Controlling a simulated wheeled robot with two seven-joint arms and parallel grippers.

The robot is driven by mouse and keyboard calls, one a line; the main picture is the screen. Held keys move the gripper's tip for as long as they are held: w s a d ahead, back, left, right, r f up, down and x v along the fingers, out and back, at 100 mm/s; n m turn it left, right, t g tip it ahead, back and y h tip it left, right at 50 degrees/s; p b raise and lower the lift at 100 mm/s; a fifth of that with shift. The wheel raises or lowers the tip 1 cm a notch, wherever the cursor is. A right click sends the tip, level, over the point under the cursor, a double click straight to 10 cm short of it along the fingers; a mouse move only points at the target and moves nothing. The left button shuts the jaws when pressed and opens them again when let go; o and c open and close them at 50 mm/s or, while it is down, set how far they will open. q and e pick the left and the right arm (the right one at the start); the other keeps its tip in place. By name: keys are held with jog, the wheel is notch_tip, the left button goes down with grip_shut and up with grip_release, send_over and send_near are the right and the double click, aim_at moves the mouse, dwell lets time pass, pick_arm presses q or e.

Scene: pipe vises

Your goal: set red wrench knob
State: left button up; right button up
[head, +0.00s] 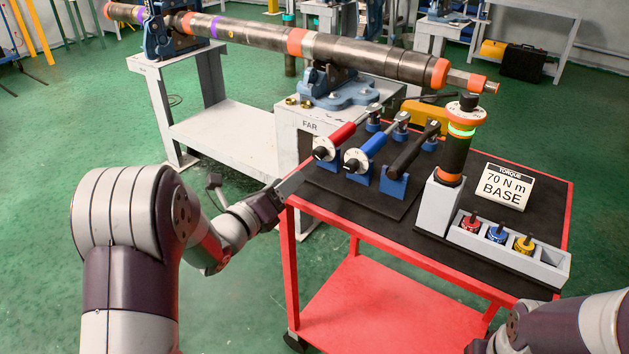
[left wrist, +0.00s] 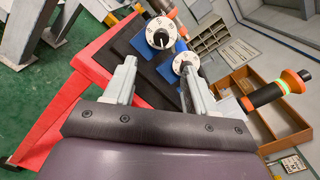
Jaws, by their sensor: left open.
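The red-handled wrench (head: 341,135) lies in a blue holder on the cart's black mat. Its white dial knob (head: 325,150) faces toward me. My left gripper (head: 292,184) is open at the cart's near-left edge, short of the knob and apart from it. In the left wrist view, two white dials show ahead of the open fingers. The one that appears to be the red wrench's knob (left wrist: 160,34) is ahead between the fingertips; its setting is too small to read surely. The blue-handled wrench (head: 374,144) sits just right of the red one. My right gripper is out of view.
A black-handled wrench (head: 409,153) sits right of the blue one. A sign (head: 502,186) reads "TORQUE 70 N m BASE". A green-ringed upright tool (head: 455,150) and a grey tray (head: 510,246) with red, blue and yellow pieces stand at right. A long pipe (head: 350,52) spans behind.

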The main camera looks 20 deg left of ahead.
aim_at(316, 155)
pick_arm(q)
jog(key=x, duration=1.1)
jog(key=shift+w+r, duration=0.15)
jog(key=shift+w, duration=0.15)
grip_shut()
